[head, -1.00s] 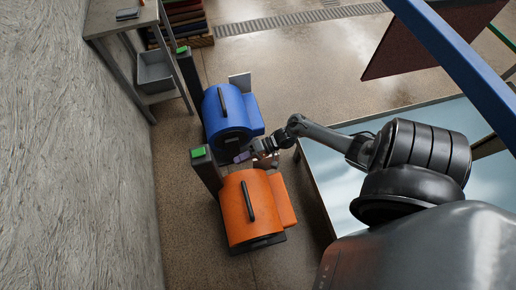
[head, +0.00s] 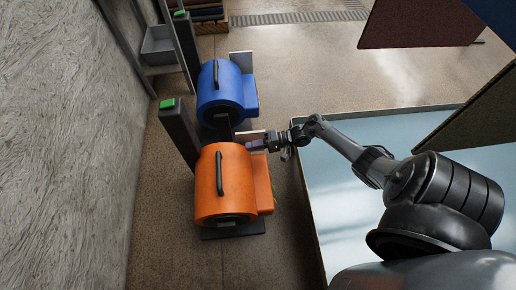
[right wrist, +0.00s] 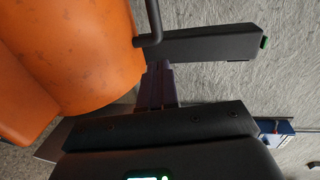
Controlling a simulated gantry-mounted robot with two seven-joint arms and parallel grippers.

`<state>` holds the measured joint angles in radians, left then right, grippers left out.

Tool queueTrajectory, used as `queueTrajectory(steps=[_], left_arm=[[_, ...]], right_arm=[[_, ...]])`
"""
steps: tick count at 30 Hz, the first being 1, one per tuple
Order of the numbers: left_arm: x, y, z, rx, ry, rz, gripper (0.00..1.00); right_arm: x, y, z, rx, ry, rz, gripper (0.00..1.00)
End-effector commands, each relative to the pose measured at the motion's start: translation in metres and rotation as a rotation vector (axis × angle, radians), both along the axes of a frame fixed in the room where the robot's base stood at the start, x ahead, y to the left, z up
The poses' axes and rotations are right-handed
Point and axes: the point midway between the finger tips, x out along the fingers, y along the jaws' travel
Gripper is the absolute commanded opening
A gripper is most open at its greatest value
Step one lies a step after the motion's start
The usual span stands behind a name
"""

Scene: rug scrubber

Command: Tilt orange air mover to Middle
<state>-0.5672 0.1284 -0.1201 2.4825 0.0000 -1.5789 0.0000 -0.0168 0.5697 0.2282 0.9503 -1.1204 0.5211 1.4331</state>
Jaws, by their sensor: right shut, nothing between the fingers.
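The orange air mover (head: 236,178) stands on the floor in the head view, with a black handle on its top. It also fills the upper left of the right wrist view (right wrist: 70,50). My right gripper (head: 254,145) is at its far right corner, between it and the blue air mover (head: 213,99). The purple fingers (right wrist: 155,85) are shut and empty, close beside the orange housing; I cannot tell whether they touch it. My left gripper is not in view.
A dark post with a green top (head: 175,122) stands just left of the orange air mover. A textured wall (head: 65,140) runs along the left. A light blue-topped platform (head: 340,225) lies at the right under my right arm. Dark panels (head: 420,22) hang at upper right.

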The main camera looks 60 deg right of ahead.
Motion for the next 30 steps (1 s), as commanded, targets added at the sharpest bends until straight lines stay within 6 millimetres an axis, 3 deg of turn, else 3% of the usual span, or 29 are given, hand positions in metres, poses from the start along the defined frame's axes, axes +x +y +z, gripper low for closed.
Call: queueTrajectory(steps=[15,30], left_arm=[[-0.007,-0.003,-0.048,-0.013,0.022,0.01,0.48],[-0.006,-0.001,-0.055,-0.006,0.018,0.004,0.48]], right_arm=[[0.066,0.056,-0.021,0.001,-0.002,0.0,0.0],[0.081,0.068,-0.022,-0.001,0.002,0.0,0.0]])
